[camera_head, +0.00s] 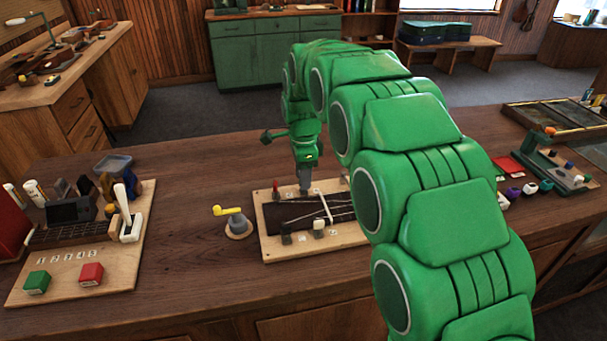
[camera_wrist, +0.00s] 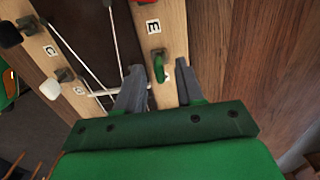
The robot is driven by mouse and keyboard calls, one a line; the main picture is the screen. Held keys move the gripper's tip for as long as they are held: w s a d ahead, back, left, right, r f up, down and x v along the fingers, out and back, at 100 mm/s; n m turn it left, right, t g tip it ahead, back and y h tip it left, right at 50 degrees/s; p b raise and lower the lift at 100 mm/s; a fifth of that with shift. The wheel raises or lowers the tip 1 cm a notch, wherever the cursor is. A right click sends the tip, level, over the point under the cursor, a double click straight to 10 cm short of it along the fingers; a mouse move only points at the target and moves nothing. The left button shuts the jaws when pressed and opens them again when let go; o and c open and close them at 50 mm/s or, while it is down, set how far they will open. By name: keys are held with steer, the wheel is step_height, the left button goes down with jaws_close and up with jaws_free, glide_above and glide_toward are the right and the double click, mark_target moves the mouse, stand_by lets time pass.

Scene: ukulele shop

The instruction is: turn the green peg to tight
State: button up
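The green peg (camera_wrist: 158,68) is a small upright loop on the pale wooden rail of the peg board (camera_wrist: 172,30), below the letter E label. In the head view the board (camera_head: 275,253) lies on the bench, and the green peg cannot be made out behind my gripper (camera_head: 305,188). My gripper is down at the board's far side. In the wrist view my gripper (camera_wrist: 160,80) is open, one grey finger on each side of the green peg, with gaps showing between them. The red peg (camera_head: 276,188) stands to the left of my gripper.
Strings cross the board's dark middle. A black peg (camera_wrist: 10,34) and a white peg (camera_wrist: 50,88) stand on the opposite rail. A yellow-handled crank (camera_head: 236,222) stands left of the board. A wooden panel with red and green buttons (camera_head: 122,270) lies further left.

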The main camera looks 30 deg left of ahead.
jaws_close()
steer(key=shift+n, duration=0.4)
steer(key=shift+d+n, duration=0.1)
steer(key=shift+n, duration=0.8)
steer(key=n, duration=0.4)
steer(key=shift+n, duration=0.3)
steer(key=n, duration=0.6)
